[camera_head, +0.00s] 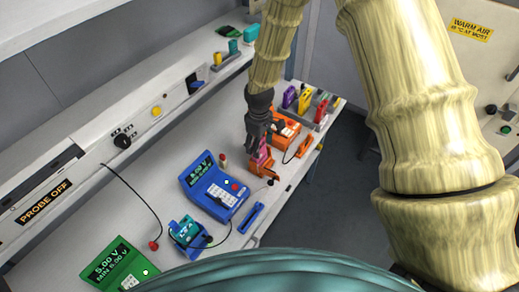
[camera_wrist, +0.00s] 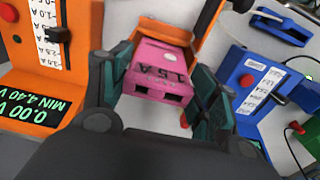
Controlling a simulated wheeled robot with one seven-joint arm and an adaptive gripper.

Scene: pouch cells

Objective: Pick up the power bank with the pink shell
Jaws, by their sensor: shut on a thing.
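The pink power bank (camera_wrist: 160,68) is between the two fingers of my gripper (camera_wrist: 165,95) in the wrist view, with its marked end and two ports facing the camera. In the head view the pink shell (camera_head: 262,153) shows just below my gripper (camera_head: 262,137), at an orange holder (camera_head: 262,166). The fingers are shut on its two sides. Its far end is hidden, so I cannot tell whether it still touches the holder.
An orange meter (camera_head: 287,128) stands right behind my gripper, and a blue meter (camera_head: 215,190) stands to the left. A rack (camera_head: 322,118) with purple, yellow and other units is at the bench's far end. A green meter (camera_head: 118,265) is at the near left. Cables cross the bench.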

